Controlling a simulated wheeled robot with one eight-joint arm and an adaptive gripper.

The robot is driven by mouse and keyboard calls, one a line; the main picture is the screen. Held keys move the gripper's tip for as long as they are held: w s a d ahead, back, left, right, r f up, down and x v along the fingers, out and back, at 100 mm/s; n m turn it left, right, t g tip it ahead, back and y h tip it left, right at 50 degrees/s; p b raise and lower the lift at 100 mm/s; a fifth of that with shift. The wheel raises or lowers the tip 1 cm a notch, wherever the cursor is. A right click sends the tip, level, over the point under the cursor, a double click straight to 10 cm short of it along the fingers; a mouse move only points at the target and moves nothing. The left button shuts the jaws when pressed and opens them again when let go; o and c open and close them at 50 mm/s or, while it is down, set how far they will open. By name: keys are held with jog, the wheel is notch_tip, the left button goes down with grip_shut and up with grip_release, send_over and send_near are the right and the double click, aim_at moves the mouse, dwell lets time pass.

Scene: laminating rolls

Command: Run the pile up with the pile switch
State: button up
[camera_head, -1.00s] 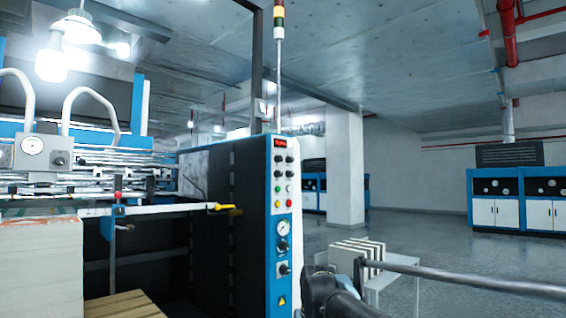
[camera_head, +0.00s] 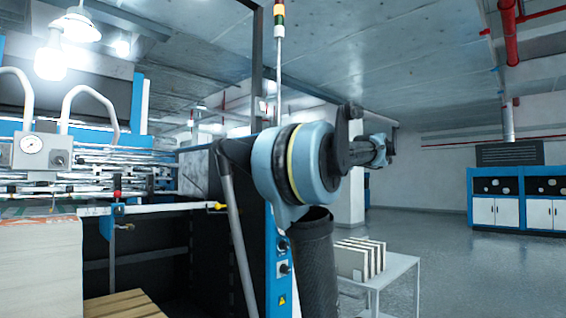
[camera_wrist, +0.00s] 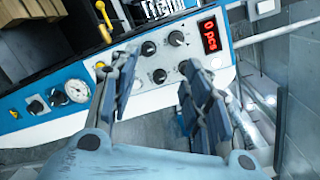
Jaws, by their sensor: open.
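The control panel (camera_wrist: 140,112) fills the middle of the wrist view, turned sideways, with a red display (camera_wrist: 210,37), several black knobs (camera_wrist: 176,38) and a gauge (camera_wrist: 77,91). I cannot tell which control is the pile switch. My gripper (camera_wrist: 160,66) is open and empty in front of the panel. Its left finger hides some of the buttons. In the head view my arm covers the upper panel; two lower knobs (camera_head: 283,246) show. The pile (camera_head: 40,270) is a tall pale stack at the left.
A wooden pallet (camera_head: 125,304) lies low beside the pile. A yellow-handled lever (camera_head: 216,206) juts out left of the panel, near my arm. A white table (camera_head: 400,268) with several pale blocks (camera_head: 361,257) stands right of the machine. Open floor lies farther right.

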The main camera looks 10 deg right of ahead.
jog(key=w+d+r+x, duration=0.1)
jog(key=r+x, duration=0.1)
jog(key=x, duration=1.4)
jog(key=shift+w+r+m+t, duration=0.3)
jog(key=shift+r+t, duration=0.1)
jog(key=shift+a, duration=0.1)
grip_shut()
